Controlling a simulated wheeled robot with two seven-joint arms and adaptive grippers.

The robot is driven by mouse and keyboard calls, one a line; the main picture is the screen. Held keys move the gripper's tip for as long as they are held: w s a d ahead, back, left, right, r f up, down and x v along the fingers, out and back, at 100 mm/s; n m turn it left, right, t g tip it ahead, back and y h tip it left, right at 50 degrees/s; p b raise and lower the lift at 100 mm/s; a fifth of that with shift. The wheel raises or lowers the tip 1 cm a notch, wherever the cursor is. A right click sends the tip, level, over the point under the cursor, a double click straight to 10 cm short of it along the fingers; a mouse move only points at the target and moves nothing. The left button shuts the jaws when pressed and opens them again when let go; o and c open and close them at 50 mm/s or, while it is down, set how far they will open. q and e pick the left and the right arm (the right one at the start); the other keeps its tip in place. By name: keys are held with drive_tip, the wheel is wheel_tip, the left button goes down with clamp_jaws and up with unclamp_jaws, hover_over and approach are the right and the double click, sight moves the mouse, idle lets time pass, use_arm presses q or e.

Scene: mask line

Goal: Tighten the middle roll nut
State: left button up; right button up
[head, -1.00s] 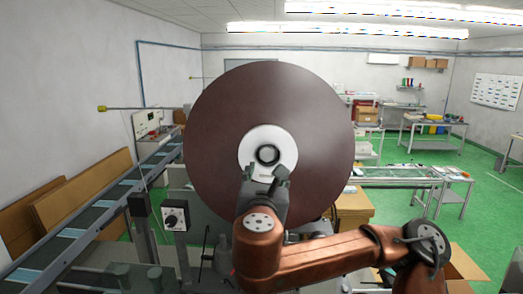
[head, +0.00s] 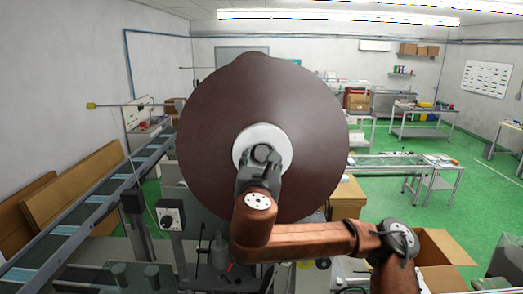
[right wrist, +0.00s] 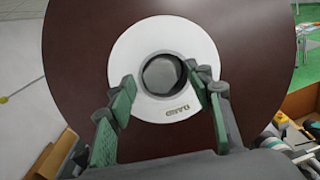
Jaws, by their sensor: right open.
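A large dark brown roll (head: 215,115) stands facing me, with a white hub disc (head: 240,150) at its centre. The roll nut (right wrist: 163,75) is a dark grey round piece in the middle of the white disc. In the head view the nut (head: 262,152) is partly hidden by my fingers. My right gripper (head: 259,165) is open in front of the disc. In the right wrist view its green-padded fingers (right wrist: 161,82) stand apart to the left and right of the nut's lower part. I cannot tell whether they touch it. My left gripper is not in view.
A conveyor (head: 85,225) runs along the left, with a small control box (head: 171,214) beside it. An open cardboard box (head: 440,248) stands at the lower right. Benches (head: 420,165) stand behind on the green floor.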

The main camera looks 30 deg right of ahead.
sight(262, 153)
drive_tip(key=shift+w+d, duration=0.35)
drive_tip(key=shift+w, duration=0.15)
drive_tip(key=shift+w+d, duration=0.15)
drive_tip(key=shift+w, duration=0.1)
drive_tip(key=shift+w+d+f, duration=0.1)
drive_tip(key=shift+w, duration=0.15)
drive_tip(key=shift+s, duration=0.15)
drive_tip(key=shift+c, duration=0.6)
drive_tip(key=c, duration=0.8)
drive_tip(key=shift+c, duration=1.2)
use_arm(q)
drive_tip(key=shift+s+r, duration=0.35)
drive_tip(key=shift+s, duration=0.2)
